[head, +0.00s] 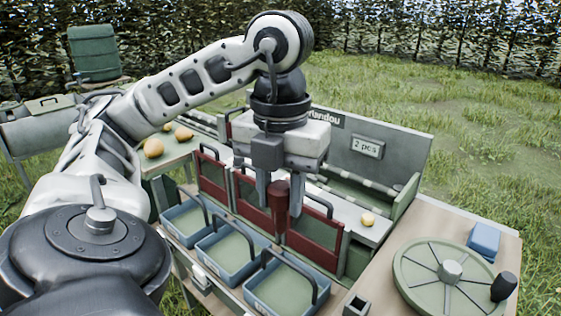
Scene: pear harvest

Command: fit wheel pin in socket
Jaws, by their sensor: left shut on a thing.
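My left gripper (280,200) hangs fingers down over the row of red-framed gates. It is shut on a dark red pin (279,195) with a wider head, which I take as the wheel pin. The pin's lower end overlaps the gates in the picture, so I cannot tell its height above them. A round green wheel (418,278) with spokes, a grey hub (450,271) and a dark knob (503,287) lies on the wooden table at the right. A small open square socket (356,306) shows at the table's near left edge. My right gripper is out of view.
Several blue trays (222,247) with dark handles stand before the red gates (314,240). A yellow pear (368,220) lies on the white surface behind; more pears (154,148) lie at the left. A blue block (484,239) sits behind the wheel. A grey sign board (380,150) stands at the back.

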